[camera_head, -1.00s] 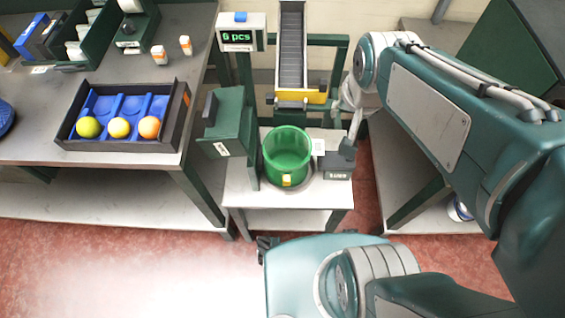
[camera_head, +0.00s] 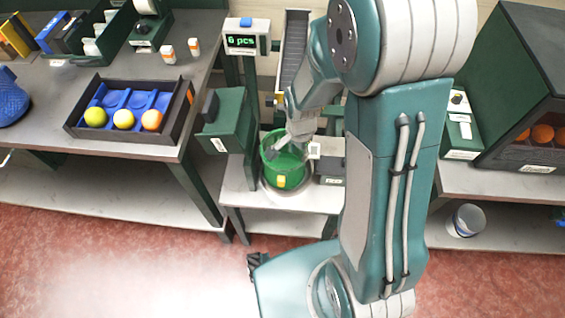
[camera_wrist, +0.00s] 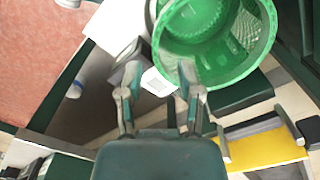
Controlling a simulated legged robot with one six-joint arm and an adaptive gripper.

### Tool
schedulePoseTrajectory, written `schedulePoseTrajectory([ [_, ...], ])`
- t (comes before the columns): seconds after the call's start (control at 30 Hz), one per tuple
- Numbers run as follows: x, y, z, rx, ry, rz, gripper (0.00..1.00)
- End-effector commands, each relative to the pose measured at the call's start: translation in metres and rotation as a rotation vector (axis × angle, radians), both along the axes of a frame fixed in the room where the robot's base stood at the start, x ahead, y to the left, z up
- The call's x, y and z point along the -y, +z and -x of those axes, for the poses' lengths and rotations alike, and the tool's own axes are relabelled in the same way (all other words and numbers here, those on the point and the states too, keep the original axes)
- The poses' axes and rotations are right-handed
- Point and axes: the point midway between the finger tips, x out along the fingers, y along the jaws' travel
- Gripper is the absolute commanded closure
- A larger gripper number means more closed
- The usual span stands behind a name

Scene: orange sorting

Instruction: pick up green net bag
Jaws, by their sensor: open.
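The green net bag (camera_head: 270,160) stands upright like an open round basket on the small white stand under the chute. A yellow tag shows on its front. In the wrist view the green net bag (camera_wrist: 222,72) lies at the top right, with its mesh wall and round rim visible. My gripper (camera_wrist: 158,80) is open, with its right finger at the lower left edge of the bag's rim and its left finger outside it. I cannot tell whether that finger touches the rim. In the head view my gripper (camera_head: 298,132) is over the bag and hides part of its top.
A counter display (camera_head: 246,38) reading "6 pcs" stands behind the bag. A green box (camera_head: 226,122) stands close on its left. A dark tray (camera_head: 125,148) with three fruits is on the left table. A yellow bar (camera_wrist: 262,150) shows in the wrist view.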

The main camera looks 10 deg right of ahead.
Motion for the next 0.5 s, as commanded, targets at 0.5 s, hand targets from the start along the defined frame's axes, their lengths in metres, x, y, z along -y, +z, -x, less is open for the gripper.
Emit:
schedulePoseTrajectory([
  [0.5,0.002,-0.058,0.003,-0.005,0.001,0.000,0.53],
])
